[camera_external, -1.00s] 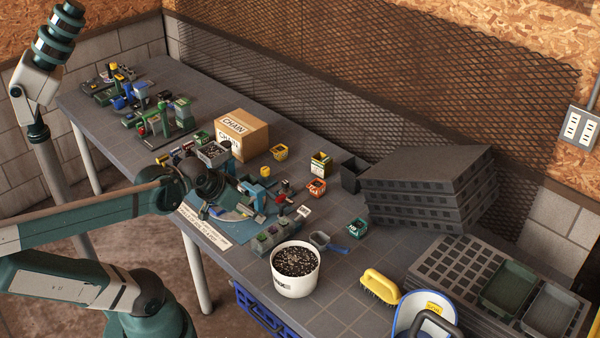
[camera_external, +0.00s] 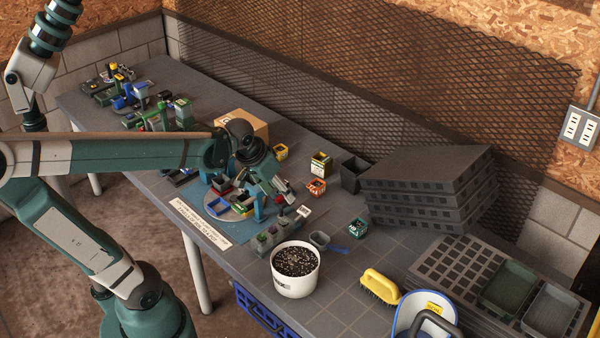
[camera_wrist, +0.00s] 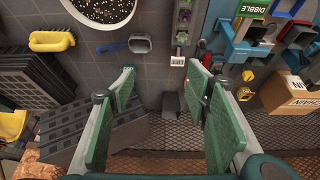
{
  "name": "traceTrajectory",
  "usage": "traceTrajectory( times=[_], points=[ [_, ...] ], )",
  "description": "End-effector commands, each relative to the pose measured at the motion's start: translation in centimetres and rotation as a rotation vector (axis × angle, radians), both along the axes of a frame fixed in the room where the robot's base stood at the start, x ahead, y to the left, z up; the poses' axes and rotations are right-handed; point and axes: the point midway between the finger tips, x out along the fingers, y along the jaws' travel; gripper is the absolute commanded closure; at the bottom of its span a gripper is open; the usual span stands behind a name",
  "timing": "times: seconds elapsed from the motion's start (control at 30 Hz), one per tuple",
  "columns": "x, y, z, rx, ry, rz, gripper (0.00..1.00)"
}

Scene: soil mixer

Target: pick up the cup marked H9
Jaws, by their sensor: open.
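A small dark green cup (camera_external: 357,228) with a pale label stands on the bench right of centre in the external view. The label looks like H9, but is very small. My gripper (camera_external: 284,192) is above the bench, to the left of this cup and apart from it. In the wrist view my gripper (camera_wrist: 165,84) has its two green fingers spread wide with nothing between them. I cannot make out the H9 cup in the wrist view; the left finger may hide it.
An orange cup (camera_external: 316,187) and a yellow-and-dark cup (camera_external: 320,163) stand nearby, with a black pot (camera_external: 353,174) behind. A soil bucket (camera_external: 295,281), grey scoop (camera_external: 320,240) and yellow brush (camera_external: 380,286) are nearer. Stacked dark trays (camera_external: 425,190) rise at right.

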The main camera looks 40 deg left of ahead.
Motion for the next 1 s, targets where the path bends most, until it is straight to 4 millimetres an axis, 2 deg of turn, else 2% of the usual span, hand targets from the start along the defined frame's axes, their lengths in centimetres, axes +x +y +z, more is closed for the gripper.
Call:
traceTrajectory(
  times=[0.47, 1.0],
  points=[
    [6.4, -2.2, 0.0, -0.005, 0.093, -0.006, 0.53],
    [13.4, -5.1, -2.3, -0.003, 0.198, -0.011, 0.53]
  ],
)
